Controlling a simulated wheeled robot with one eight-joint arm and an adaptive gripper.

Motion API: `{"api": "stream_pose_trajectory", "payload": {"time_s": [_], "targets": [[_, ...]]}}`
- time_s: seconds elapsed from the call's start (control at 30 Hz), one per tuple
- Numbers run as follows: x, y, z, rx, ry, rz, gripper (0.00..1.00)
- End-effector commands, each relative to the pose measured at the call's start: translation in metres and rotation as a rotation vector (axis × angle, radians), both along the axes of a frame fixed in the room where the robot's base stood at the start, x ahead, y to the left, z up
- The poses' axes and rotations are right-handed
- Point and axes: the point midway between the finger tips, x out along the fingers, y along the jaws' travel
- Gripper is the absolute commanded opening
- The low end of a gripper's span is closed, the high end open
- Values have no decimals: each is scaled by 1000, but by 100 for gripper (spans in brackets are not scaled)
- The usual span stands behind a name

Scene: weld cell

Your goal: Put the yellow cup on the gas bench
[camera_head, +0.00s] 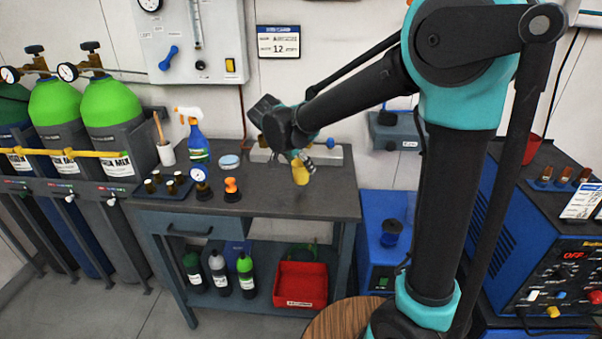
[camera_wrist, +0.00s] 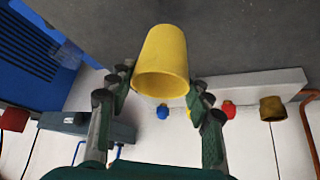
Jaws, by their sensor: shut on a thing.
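The yellow cup (camera_head: 300,172) is at the end of my arm, over the right rear part of the gas bench (camera_head: 325,203). In the wrist view the yellow cup (camera_wrist: 163,65) sits between the two fingers of my gripper (camera_wrist: 160,85), which is shut on it. The cup's open mouth faces the lower part of the wrist view. The grey bench top (camera_wrist: 235,35) shows behind it. In the head view my gripper (camera_head: 300,156) is small and partly hidden by its own wrist. I cannot tell whether the cup touches the bench top.
A manifold block (camera_head: 335,155) runs along the bench's back. A spray bottle (camera_head: 198,147), a round tin (camera_head: 229,161), a gauge (camera_head: 200,183) and an orange-topped fitting (camera_head: 231,188) stand to the left. The front right of the bench top is clear. Gas cylinders (camera_head: 110,112) stand farther left.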

Motion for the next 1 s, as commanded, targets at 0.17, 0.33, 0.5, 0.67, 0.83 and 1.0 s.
{"api": "stream_pose_trajectory", "payload": {"time_s": [0.17, 0.33, 0.5, 0.67, 0.83, 1.0], "targets": [[0, 0, -24, 0, 0, 0, 17], [0, 0, -32, 0, 0, 0, 17], [0, 0, -32, 0, 0, 0, 17], [0, 0, -35, 0, 0, 0, 17], [0, 0, -35, 0, 0, 0, 71], [0, 0, -35, 0, 0, 0, 71]]}}
